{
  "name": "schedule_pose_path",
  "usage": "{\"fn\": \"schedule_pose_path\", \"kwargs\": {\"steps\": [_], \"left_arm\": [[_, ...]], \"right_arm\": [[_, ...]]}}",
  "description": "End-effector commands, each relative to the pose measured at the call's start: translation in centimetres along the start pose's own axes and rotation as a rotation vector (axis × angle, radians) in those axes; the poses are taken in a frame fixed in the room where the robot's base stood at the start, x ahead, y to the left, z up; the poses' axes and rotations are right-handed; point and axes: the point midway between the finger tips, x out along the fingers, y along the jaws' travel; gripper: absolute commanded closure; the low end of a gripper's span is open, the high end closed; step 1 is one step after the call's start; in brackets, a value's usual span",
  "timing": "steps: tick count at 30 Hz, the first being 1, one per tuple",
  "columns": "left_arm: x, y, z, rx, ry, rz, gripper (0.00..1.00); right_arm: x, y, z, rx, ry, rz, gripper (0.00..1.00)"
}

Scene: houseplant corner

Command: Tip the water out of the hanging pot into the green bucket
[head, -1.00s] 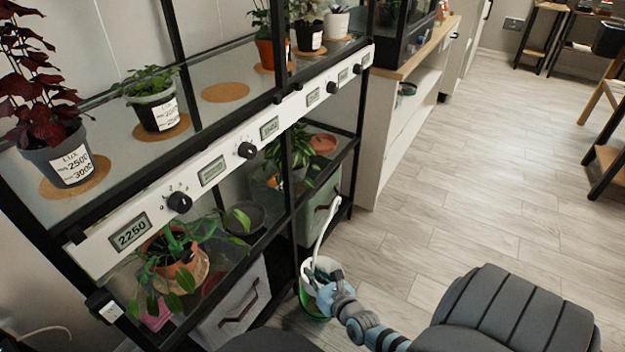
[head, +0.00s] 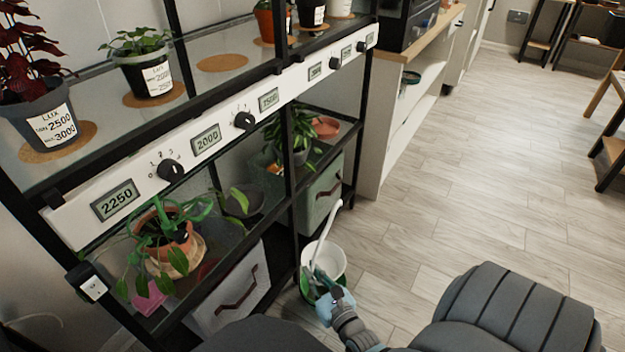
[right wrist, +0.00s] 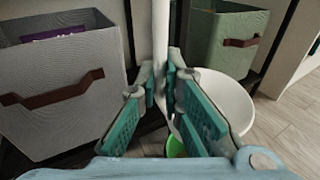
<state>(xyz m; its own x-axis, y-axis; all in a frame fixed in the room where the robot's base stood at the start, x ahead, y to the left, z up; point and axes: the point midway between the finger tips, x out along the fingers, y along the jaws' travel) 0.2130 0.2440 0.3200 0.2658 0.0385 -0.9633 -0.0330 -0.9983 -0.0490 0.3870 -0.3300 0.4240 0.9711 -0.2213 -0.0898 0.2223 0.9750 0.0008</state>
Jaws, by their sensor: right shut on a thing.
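The hanging pot (head: 337,262) is white, with a long curved white hanger (head: 325,230) rising above it. It is low beside the plant rack; its exact tilt is hard to tell. My right gripper (head: 336,300) is shut on the hanger, which runs up between the finger pads (right wrist: 163,85) in the right wrist view. The pot (right wrist: 235,100) shows behind the fingers there. The green bucket (right wrist: 175,146) shows only in part below the pot, and its contents are hidden. My left gripper is not in view.
The black-framed plant rack (head: 290,190) stands close on the left, with a grey fabric bin (head: 232,300) and a green bin (head: 320,195) on its lower level. The wood floor (head: 450,210) to the right is clear.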

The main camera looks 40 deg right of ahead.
Motion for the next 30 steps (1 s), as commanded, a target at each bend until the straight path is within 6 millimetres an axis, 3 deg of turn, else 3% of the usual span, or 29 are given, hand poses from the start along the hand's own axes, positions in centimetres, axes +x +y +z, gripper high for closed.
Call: {"fn": "schedule_pose_path", "kwargs": {"steps": [9, 21, 30], "left_arm": [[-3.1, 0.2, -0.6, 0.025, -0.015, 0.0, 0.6], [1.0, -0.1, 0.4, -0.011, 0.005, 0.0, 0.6], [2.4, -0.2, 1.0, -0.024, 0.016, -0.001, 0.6]], "right_arm": [[-0.5, 0.4, -0.7, -0.038, -0.052, -0.003, 1.0], [-0.7, 0.3, 1.9, -0.038, -0.051, -0.003, 1.0], [-0.7, 0.3, 2.5, -0.037, -0.051, -0.003, 1.0]]}}
